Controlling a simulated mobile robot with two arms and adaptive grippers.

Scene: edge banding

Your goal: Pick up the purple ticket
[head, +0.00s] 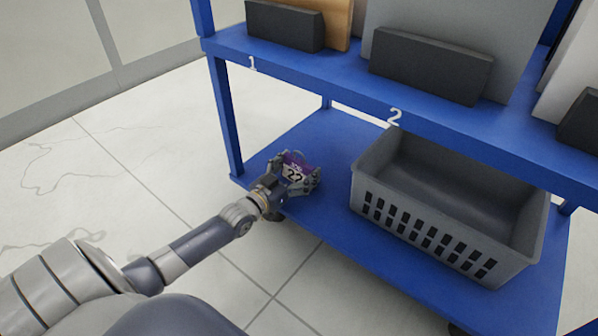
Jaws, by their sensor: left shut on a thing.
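The purple ticket (295,170) shows a white part with the dark number 22. It is between the fingers of my left gripper (297,178), above the lower blue shelf near its left front corner. My left gripper is shut on the ticket. The fingers cover the ticket's sides and lower edge, and I cannot tell if it touches the shelf. My right gripper is out of view.
A grey basket (430,235) stands empty on the lower blue shelf (335,205), right of my left gripper. The upper shelf (330,80), marked 1 and 2, holds dark blocks (430,68) and upright panels. A blue post (226,120) stands at left.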

